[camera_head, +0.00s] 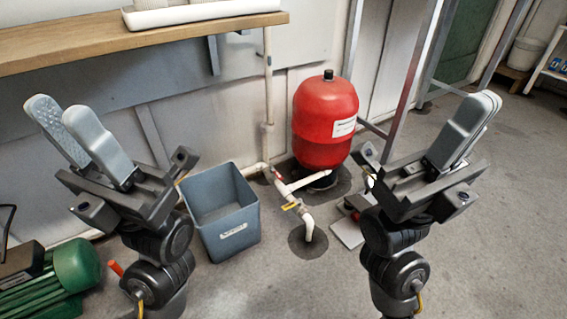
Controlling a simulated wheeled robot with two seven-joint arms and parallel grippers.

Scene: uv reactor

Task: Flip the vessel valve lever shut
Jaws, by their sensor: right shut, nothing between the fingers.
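The red vessel (324,118) stands upright on the floor by the wall, right of the picture's middle. White pipework (298,184) runs at its foot. A small yellow lever (290,206) sits on the pipe that bends to the floor. A small red part, perhaps another lever (277,174), sits near the pipe junction; its exact pose is too small to tell.
A grey bin (221,214) stands left of the pipes. A wooden shelf (150,38) juts out at upper left. A green motor-like machine (70,268) is at lower left. Metal frame posts (404,85) rise right of the vessel. The floor in front of the pipes is clear.

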